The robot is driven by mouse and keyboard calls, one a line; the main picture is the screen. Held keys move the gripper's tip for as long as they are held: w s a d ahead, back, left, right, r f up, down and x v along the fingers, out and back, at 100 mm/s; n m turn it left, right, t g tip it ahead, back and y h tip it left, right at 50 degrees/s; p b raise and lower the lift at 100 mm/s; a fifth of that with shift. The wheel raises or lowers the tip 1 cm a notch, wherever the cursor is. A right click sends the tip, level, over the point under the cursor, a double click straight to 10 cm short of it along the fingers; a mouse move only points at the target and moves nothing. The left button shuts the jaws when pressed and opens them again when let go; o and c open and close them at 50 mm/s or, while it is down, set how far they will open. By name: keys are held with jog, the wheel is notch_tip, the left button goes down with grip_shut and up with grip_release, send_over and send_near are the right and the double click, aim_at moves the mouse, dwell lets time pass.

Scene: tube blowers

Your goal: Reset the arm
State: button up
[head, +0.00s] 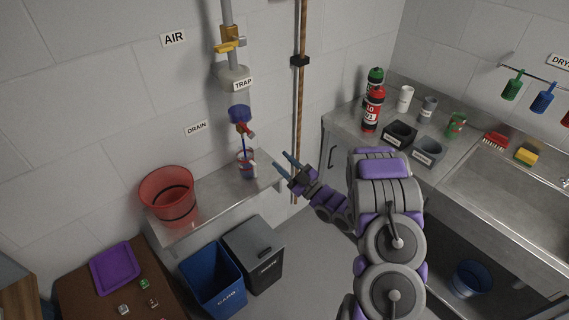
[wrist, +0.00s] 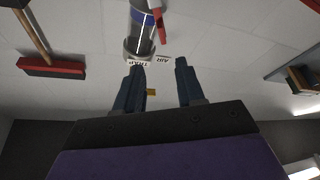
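My arm reaches out from the lower right in the head view, and my gripper (head: 283,164) is to the right of the trap's lower end, in front of the shelf. In the wrist view my gripper (wrist: 157,84) shows two blue fingers spread apart with nothing between them. The gripper is open and empty. The trap (head: 239,93), a clear bowl with a blue base and red drain valve, hangs on the wall. It also shows upside down in the wrist view (wrist: 142,35). A small cup (head: 246,164) with red and blue on it stands on the shelf under the drain.
A red bucket (head: 168,196) stands on the metal shelf (head: 215,205). Blue (head: 211,274) and dark (head: 254,252) bins stand below. A vertical copper-coloured pipe (head: 299,110) runs behind my gripper. The right counter (head: 345,118) holds bottles, cups and dark boxes beside a sink.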

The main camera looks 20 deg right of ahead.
jog(key=shift+w, duration=0.1)
jog(key=w+d+m+g+h+b, duration=0.2)
jog(key=w+d+g+h, duration=0.25)
jog(key=h, duration=0.35)
jog(key=s+r+m+g+h, duration=0.4)
jog(key=s+g+h, duration=0.15)
jog(key=s, duration=0.45)
jog(key=s+a+r+m+g+y+b, duration=0.1)
jog(key=s+a+g, duration=0.2)
jog(key=s, duration=1)
jog(key=s+a+m+g+y+b, duration=0.1)
jog(key=s+a+g, duration=0.3)
jog(key=s, duration=0.9)
jog(key=s+a+r+m+g+y+b, duration=0.1)
jog(key=s+a+m+g, duration=0.2)
jog(key=s+a, duration=0.6)
jog(key=s+g, duration=0.1)
jog(key=s, duration=0.3)
jog(key=shift+r, duration=0.3)
